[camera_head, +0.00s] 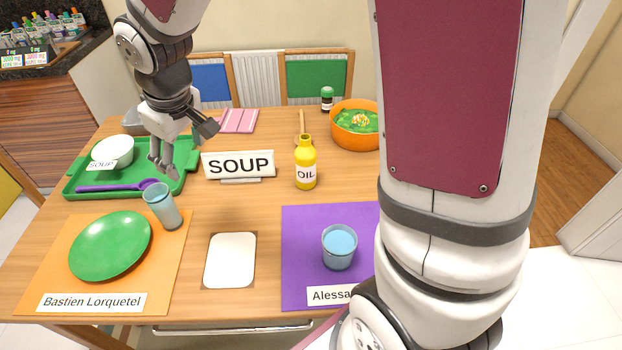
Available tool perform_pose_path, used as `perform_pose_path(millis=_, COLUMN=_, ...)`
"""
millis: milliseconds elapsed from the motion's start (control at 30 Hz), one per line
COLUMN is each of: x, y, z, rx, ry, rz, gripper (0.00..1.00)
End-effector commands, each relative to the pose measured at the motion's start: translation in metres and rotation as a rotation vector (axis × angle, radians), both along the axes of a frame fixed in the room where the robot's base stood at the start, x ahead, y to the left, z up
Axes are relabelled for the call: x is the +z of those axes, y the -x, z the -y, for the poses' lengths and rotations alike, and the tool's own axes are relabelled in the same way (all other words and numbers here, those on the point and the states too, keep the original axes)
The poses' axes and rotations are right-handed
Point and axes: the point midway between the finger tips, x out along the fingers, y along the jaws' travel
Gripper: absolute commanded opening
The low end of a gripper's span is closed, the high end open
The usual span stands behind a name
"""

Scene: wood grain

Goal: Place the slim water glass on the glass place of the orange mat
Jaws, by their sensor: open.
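The slim water glass (163,207) is a tall bluish see-through glass. It stands at the upper right corner of the orange mat (172,262), to the upper right of the green plate (111,246). It looks slightly slanted in the picture; I cannot tell if it is truly tilted. My gripper (163,170) is open with its fingers pointing down, just above and behind the glass rim. Nothing shows between the fingers. I cannot tell whether a fingertip touches the glass.
A green tray (180,181) with a white bowl (113,152) and purple spoon (120,186) lies behind. A SOUP sign (238,165), yellow oil bottle (306,165) and orange bowl (357,138) stand right. A wider blue glass (339,247) is on the purple mat (300,225). My arm hides the right side.

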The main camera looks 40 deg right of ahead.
Motion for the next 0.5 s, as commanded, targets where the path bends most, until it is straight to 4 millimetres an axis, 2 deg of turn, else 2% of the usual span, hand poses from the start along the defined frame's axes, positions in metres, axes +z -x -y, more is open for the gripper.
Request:
perform_pose_path(millis=33, x=0.016, y=0.016, z=0.011, rx=-0.031, ry=0.021, rz=0.007, gripper=0.63)
perform_pose_path(millis=200, x=0.052, y=0.073, z=0.045, rx=-0.145, ry=0.059, rz=0.000, gripper=0.63)
perform_pose_path(millis=333, x=0.073, y=0.120, z=0.066, rx=-0.235, ry=0.058, rz=-0.003, gripper=0.63)
perform_pose_path(millis=500, x=0.089, y=0.184, z=0.084, rx=-0.343, ry=0.019, rz=-0.011, gripper=0.63)
